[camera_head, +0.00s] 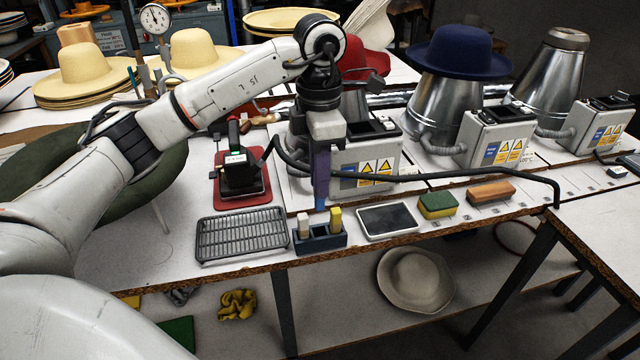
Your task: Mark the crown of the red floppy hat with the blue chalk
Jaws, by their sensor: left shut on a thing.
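My left gripper (321,190) points straight down over the chalk holder (327,242) at the table's front edge. It is shut on the blue chalk (320,206), whose lower tip shows beneath the fingers. The chalk appears at or just above the holder's middle; I cannot tell if it is clear of it. A white chalk (303,226) and a yellow chalk (335,219) stand in the holder on either side. The red floppy hat (372,64) sits on a metal cone behind my left wrist, which hides much of it. My right gripper is not in view.
A wire rack (242,234) lies left. A black rail (470,174) crosses near the front edge. A navy hat (459,50) sits on another cone.

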